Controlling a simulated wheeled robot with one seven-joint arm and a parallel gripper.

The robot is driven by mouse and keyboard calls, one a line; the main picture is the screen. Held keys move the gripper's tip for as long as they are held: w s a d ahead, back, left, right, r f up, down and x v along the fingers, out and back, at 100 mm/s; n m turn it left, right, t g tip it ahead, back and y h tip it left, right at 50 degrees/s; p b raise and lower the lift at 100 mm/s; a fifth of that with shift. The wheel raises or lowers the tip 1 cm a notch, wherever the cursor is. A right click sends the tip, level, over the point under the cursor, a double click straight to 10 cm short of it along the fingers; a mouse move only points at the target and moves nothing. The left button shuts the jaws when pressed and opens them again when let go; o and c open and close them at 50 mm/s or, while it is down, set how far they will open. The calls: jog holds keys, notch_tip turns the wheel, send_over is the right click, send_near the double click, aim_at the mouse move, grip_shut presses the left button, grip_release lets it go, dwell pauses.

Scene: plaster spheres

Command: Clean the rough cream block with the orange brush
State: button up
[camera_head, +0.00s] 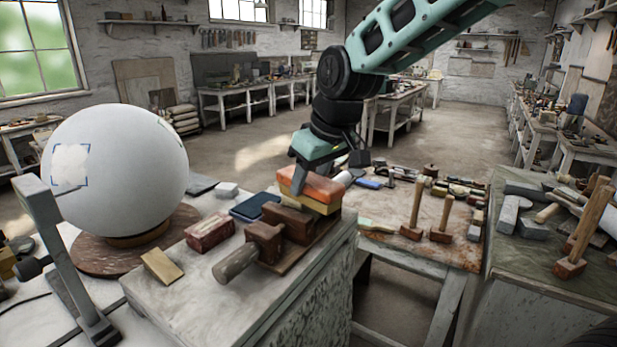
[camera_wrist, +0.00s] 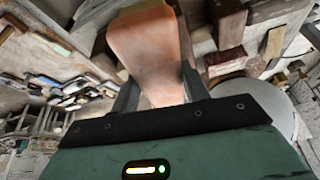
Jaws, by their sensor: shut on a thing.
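The orange brush (camera_head: 313,184) has an orange top and a yellowish layer beneath. It is at the back right corner of the near bench, by brown wooden pieces. My gripper (camera_head: 318,164) is over it and shut on it. In the wrist view the orange brush (camera_wrist: 146,52) fills the space between the fingers of my gripper (camera_wrist: 160,88). I cannot tell whether the brush touches what is below. A small cream block (camera_head: 162,266) lies flat at the front left of the bench, apart from the brush. It seems to show in the wrist view as a tan block (camera_wrist: 273,42).
A large white sphere (camera_head: 125,165) with a rough, blue-cornered patch stands on a round brown base (camera_head: 100,255) at left. A dark red block (camera_head: 210,232), a brown wooden tool (camera_head: 250,250) and a blue box (camera_head: 254,207) lie between brush and cream block. A grey stand (camera_head: 62,250) rises at front left.

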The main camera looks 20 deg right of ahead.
jog(key=shift+w, duration=0.1)
jog(key=shift+w+a+r+p, duration=0.1)
jog(key=shift+w+a+p, duration=0.15)
jog(key=shift+w, duration=0.3)
jog(key=shift+w+a+p, duration=0.1)
jog(key=shift+w+a, duration=0.2)
jog(key=shift+w, duration=0.25)
jog(key=shift+w+a, duration=0.4)
jog(key=shift+w, duration=0.4)
jog(key=shift+s+d+b, duration=0.1)
jog(key=shift+s+d, duration=0.2)
jog(key=shift+s, duration=0.4)
jog(key=shift+s+d+b, duration=0.1)
jog(key=shift+s+d, duration=0.25)
jog(key=shift+s, duration=0.3)
jog(key=shift+s+d+b, duration=0.1)
jog(key=shift+s+d, duration=0.2)
jog(key=shift+s, duration=0.4)
jog(key=shift+w, duration=0.15)
jog(key=shift+w+a+p, duration=0.3)
jog(key=shift+w+a, duration=0.1)
jog(key=shift+w, duration=0.3)
jog(key=shift+w+a, duration=0.3)
jog(key=shift+w, duration=0.3)
jog(key=shift+w+a, duration=0.25)
jog(key=shift+w, duration=0.35)
